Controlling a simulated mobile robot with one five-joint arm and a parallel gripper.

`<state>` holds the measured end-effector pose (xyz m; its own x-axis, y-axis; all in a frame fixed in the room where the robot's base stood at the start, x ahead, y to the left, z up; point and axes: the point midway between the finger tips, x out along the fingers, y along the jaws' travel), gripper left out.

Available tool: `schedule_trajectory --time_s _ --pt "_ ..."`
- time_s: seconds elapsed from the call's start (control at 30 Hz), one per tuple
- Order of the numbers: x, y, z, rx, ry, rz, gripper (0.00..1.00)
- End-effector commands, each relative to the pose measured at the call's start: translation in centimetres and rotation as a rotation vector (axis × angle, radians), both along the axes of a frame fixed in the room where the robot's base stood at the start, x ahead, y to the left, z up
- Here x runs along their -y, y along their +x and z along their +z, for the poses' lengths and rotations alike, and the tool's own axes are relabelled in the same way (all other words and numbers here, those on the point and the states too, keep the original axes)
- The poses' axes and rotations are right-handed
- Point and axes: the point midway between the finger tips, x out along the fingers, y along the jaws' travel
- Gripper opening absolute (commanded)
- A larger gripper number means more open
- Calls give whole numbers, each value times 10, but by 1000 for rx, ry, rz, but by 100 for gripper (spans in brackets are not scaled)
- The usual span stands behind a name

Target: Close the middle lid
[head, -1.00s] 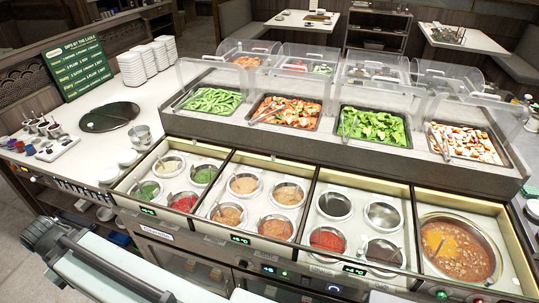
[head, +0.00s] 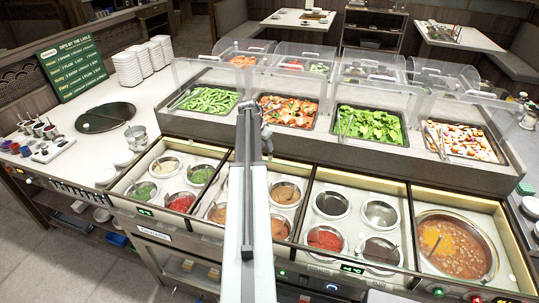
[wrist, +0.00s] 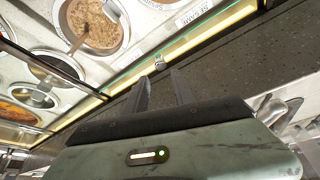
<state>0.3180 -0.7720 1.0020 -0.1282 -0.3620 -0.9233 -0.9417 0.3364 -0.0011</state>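Clear curved covers stand raised along the salad row, one behind the orange-red salad tray (head: 292,88) and one behind the green leaf tray (head: 375,98). I cannot tell which one is the middle lid. My arm reaches forward over the second sauce section, and my gripper (head: 262,133) is near the front ledge of the salad row. In the wrist view my gripper (wrist: 161,76) has its two fingers apart with nothing held between them. The arm hides part of the second section.
Sauce wells fill the front counter, with a large soup pot (head: 455,247) at the right. A white counter at the left holds stacked bowls (head: 127,67), a menu board (head: 72,68) and a black round plate (head: 105,117).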

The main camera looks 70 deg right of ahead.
Motion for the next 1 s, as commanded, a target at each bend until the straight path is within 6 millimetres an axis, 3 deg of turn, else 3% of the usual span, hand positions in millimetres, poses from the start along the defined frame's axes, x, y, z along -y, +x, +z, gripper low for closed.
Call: schedule_trajectory --time_s 0.17,0.5,0.83,0.87,0.97,1.0 --pt "3 0 -14 0 1 3 31" --pt "23 -5 -69 0 1 6 31" --pt "26 -7 -72 0 2 7 31" --pt "26 -7 -72 0 2 7 28" --pt "26 -6 -72 0 2 7 0" --pt "26 -6 -72 0 2 7 0"
